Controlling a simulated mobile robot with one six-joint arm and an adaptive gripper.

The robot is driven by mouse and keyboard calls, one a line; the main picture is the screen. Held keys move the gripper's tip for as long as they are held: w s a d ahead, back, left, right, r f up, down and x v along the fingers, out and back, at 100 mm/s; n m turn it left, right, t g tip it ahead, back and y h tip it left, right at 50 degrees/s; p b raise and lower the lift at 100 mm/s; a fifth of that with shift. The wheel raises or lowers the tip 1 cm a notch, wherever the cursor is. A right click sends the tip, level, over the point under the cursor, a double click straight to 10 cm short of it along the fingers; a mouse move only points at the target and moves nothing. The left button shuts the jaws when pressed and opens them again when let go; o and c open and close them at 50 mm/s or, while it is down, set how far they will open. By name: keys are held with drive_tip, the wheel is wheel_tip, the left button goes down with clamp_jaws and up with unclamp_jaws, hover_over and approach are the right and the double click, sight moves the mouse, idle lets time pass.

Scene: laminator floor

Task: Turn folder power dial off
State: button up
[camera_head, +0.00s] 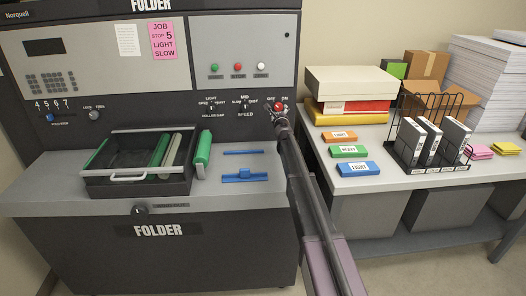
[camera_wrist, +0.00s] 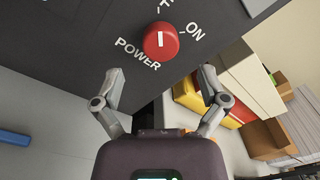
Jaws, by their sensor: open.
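The red power dial (camera_wrist: 160,41) sits on the folder's dark panel, under the top edge of the wrist view. Its white mark runs up and down in that view, with the cut-off OFF label above and ON to the upper right. I cannot tell the set position for certain. In the head view the dial (camera_head: 280,107) is small, at the panel's right end. My gripper (camera_wrist: 160,75) is open and empty, its fingers spread wider than the dial and just short of it in the wrist picture. In the head view my gripper's fingers (camera_head: 278,113) are beside the dial, partly hiding its surroundings.
Other switches (camera_head: 245,104) sit left of the dial. Below is the folder's grey ledge (camera_head: 250,196) with a dark tray (camera_head: 103,184) and blue parts (camera_head: 244,175). To the right a table (camera_head: 385,180) holds boxes (camera_head: 350,84), colored blocks (camera_head: 357,169) and a rack of binders (camera_head: 407,145).

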drive_tip(key=s+a+f+n+g+y, duration=0.1)
drive_tip(key=s+a+n+g+y, duration=0.1)
drive_tip(key=s+n, duration=0.3)
drive_tip(key=s+a+f+n+g+y+p, duration=0.1)
drive_tip(key=s+a+f+n+y, duration=0.1)
drive_tip(key=s+n, duration=0.4)
drive_tip(key=s+a+f+n+g+y, duration=0.1)
drive_tip(key=s+a+n, duration=0.4)
drive_tip(key=s, duration=0.7)
drive_tip(key=shift+f+g+y+p, duration=0.3)
drive_tip(key=shift+g+y, duration=0.5)
drive_tip(key=shift+y, duration=0.6)
drive_tip(key=s+d+f+n+g+h, duration=0.2)
drive_tip(key=s+d+f+n+g, duration=0.1)
drive_tip(key=s, duration=0.8)
drive_tip(key=s+d+f+n+g+h, duration=0.2)
drive_tip(key=s+d+f+n+g, duration=0.1)
drive_tip(key=s, duration=0.8)
drive_tip(key=s+d+f+n+g+h, duration=0.2)
drive_tip(key=s+f+n+g, duration=0.3)
drive_tip(key=s, duration=0.6)
drive_tip(key=shift+d+f+n+g+h, duration=0.3)
drive_tip(key=shift+d+f+g+h, duration=0.15)
drive_tip(key=shift+d+g, duration=0.25)
